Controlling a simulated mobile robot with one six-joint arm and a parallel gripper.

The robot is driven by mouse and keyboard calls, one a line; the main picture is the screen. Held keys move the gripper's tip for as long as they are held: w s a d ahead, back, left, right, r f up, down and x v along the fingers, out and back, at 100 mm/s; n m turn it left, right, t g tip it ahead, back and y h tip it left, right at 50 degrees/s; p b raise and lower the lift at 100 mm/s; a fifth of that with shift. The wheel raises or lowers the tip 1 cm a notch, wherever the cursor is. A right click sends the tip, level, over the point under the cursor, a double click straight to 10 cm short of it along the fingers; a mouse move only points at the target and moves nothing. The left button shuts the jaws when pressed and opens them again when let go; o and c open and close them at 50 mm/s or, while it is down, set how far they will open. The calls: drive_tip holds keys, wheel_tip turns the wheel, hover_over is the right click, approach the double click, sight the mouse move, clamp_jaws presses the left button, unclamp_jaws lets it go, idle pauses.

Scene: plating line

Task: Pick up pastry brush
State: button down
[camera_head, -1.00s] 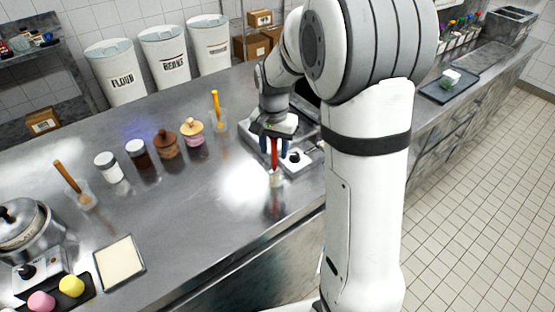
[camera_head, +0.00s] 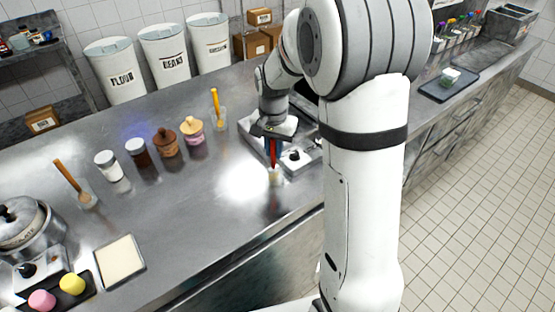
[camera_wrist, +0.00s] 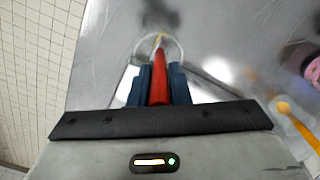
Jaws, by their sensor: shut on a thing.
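The pastry brush has a red handle (camera_head: 272,158) and stands roughly upright with its lower end in a small clear glass (camera_head: 275,178) near the counter's front edge. My gripper (camera_head: 271,149) is above the glass, its blue fingers shut on the red handle. In the wrist view, the red handle (camera_wrist: 160,82) lies between the two blue fingers of my gripper (camera_wrist: 160,84), and its pale far end reaches into the round glass (camera_wrist: 181,48). The brush tip inside the glass is too small to make out clearly.
Another glass holding a yellow-handled tool (camera_head: 215,98) is further back. Several jars, including a brown one (camera_head: 166,143), stand left. The counter front (camera_head: 195,215) is clear.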

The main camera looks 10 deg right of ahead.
wheel_tip(320, 180, up, 10)
drive_tip(key=shift+b, duration=0.55)
idle(0.4)
